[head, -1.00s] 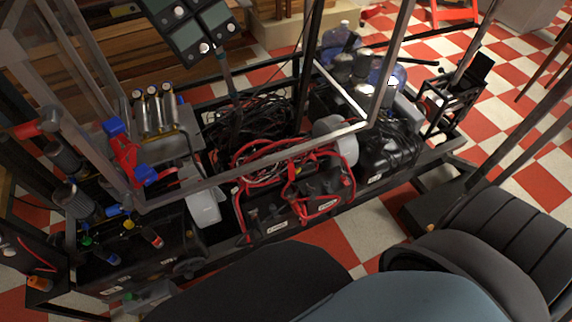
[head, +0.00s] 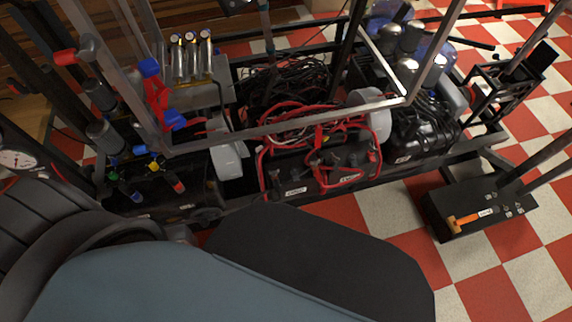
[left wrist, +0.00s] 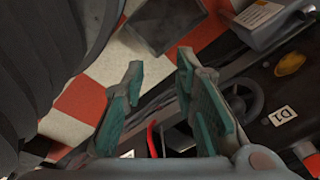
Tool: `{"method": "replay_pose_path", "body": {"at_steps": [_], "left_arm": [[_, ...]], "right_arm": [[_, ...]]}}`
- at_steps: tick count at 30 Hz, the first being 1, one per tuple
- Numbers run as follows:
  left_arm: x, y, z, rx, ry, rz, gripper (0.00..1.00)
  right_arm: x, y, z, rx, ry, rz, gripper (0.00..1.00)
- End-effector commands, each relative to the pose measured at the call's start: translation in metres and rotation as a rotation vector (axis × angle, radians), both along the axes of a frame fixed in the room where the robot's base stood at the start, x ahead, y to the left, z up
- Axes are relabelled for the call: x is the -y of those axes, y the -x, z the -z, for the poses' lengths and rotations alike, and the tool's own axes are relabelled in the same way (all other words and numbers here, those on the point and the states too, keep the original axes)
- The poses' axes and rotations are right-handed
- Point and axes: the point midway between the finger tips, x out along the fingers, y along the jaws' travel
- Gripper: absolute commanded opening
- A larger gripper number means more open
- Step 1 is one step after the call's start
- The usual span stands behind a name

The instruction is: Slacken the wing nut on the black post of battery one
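Black batteries with pale labels sit in the frame in the middle of the head view; one label face (head: 296,191) is at left and another (head: 350,178) at right. Red cables (head: 325,160) loop over their tops. The labels are too small to read, so I cannot tell which is battery one. The black post and its wing nut cannot be made out. My left gripper (left wrist: 160,66) shows in the left wrist view, its teal-padded fingers apart with nothing between the tips, above the checkered floor beside a black unit marked D1 (left wrist: 282,115). My right gripper is not in view.
Metal uprights and a crossbar (head: 290,126) stand around the batteries. A handwheel (left wrist: 240,98) is right of my left gripper. Blue and red valve handles (head: 160,97) are at left. Checkered floor lies open at front right.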

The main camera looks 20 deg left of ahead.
Motion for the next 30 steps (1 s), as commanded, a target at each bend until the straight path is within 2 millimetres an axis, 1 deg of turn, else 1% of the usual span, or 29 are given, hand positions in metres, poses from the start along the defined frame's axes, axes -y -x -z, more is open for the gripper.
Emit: {"method": "replay_pose_path", "body": {"at_steps": [1, 2, 3, 5, 6, 7, 8, 9, 10, 12, 14, 15, 17, 20, 21, 24, 27, 28, 30], "left_arm": [[-0.013, -0.059, 0.009, 0.031, 0.001, 0.04, 0.27], [-0.019, -0.095, 0.005, 0.042, 0.012, 0.077, 0.27], [-0.024, -0.145, -0.007, 0.061, 0.035, 0.14, 0.27], [-0.026, -0.213, -0.036, 0.095, 0.084, 0.263, 0.27], [-0.024, -0.251, -0.062, 0.121, 0.117, 0.362, 0.27], [-0.02, -0.274, -0.082, 0.14, 0.142, 0.441, 0.27], [-0.017, -0.292, -0.103, 0.159, 0.161, 0.522, 0.27], [-0.012, -0.311, -0.129, 0.183, 0.182, 0.625, 0.27], [-0.009, -0.32, -0.146, 0.198, 0.194, 0.693, 0.27], [-0.002, -0.331, -0.173, 0.218, 0.211, 0.81, 0.27], [0.001, -0.334, -0.18, 0.222, 0.219, 0.855, 0.27], [0.004, -0.335, -0.177, 0.223, 0.221, 0.864, 0.27], [0.007, -0.337, -0.166, 0.221, 0.224, 0.862, 0.27], [0.016, -0.343, -0.14, 0.221, 0.224, 0.86, 0.27], [0.02, -0.345, -0.127, 0.219, 0.225, 0.86, 0.27], [0.029, -0.353, -0.098, 0.219, 0.223, 0.86, 0.27], [0.037, -0.359, -0.074, 0.219, 0.223, 0.858, 0.27], [0.038, -0.36, -0.07, 0.218, 0.221, 0.859, 0.27], [0.041, -0.362, -0.062, 0.219, 0.221, 0.859, 0.27]], "right_arm": [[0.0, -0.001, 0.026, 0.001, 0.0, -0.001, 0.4], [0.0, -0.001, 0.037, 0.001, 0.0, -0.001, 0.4], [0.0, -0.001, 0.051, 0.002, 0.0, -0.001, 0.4], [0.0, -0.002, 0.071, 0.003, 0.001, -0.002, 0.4], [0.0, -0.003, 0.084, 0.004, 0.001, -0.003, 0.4], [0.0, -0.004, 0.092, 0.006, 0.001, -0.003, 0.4], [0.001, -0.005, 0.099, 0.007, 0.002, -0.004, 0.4], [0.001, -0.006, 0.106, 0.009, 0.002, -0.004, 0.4], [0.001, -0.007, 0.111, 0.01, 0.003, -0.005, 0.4], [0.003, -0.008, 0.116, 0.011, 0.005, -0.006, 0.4], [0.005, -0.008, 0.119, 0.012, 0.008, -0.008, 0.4], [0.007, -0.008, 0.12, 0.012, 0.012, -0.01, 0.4], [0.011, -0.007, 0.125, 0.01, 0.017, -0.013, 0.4], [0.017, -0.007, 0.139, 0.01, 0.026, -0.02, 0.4], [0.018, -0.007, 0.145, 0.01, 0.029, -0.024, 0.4], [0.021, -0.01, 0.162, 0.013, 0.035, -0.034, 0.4], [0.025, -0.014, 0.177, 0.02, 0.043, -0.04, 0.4], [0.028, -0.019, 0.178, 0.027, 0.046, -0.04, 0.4], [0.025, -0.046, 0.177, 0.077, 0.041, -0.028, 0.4]]}}
